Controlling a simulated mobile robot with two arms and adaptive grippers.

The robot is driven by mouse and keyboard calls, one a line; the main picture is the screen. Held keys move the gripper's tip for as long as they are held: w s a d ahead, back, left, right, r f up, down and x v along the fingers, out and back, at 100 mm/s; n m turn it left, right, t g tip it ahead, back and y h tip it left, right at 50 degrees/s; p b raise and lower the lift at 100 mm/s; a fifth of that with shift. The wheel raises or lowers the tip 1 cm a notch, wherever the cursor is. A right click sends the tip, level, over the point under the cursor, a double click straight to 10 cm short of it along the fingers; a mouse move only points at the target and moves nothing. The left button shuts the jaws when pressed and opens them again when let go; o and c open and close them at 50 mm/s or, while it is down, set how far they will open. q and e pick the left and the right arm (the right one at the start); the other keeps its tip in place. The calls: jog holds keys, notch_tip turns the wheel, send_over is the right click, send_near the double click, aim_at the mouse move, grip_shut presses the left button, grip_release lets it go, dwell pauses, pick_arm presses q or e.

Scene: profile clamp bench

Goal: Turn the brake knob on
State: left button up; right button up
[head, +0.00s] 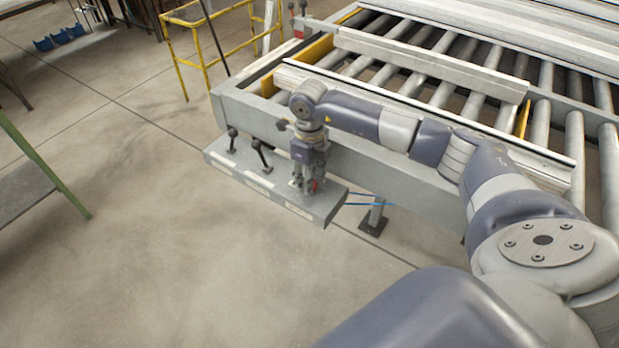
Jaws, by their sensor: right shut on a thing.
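A grey control panel (218,158) is fixed along the near side of the roller bench. Two black levers stand on it, one at the left (232,135) and one nearer its middle (262,150). My right gripper (310,188) points down at the panel's right end. Its fingers are shut on the brake knob, of which only a small red part (315,184) shows between them. How far the knob is turned cannot be told. My left gripper is not in view.
The roller bench (225,107) carries long pale profiles (430,62) behind my right arm. A yellow railing (205,62) stands at the back left, a green-legged table (45,165) at the left. Blue lines (370,204) run right of the panel. The floor in front is clear.

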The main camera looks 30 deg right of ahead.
jog(key=shift+m, duration=0.5)
jog(key=m+b, duration=0.1)
jog(key=m, duration=0.1)
jog(key=shift+f+m, duration=0.1)
jog(key=shift+m, duration=0.3)
jog(key=m+b, duration=0.1)
jog(key=m, duration=0.3)
jog(key=shift+m, duration=0.3)
jog(key=m+b, duration=0.1)
jog(key=m, duration=0.3)
jog(key=shift+m, duration=0.3)
jog(key=m, duration=0.4)
jog(key=shift+m, duration=0.7)
jog(key=o, duration=1.1)
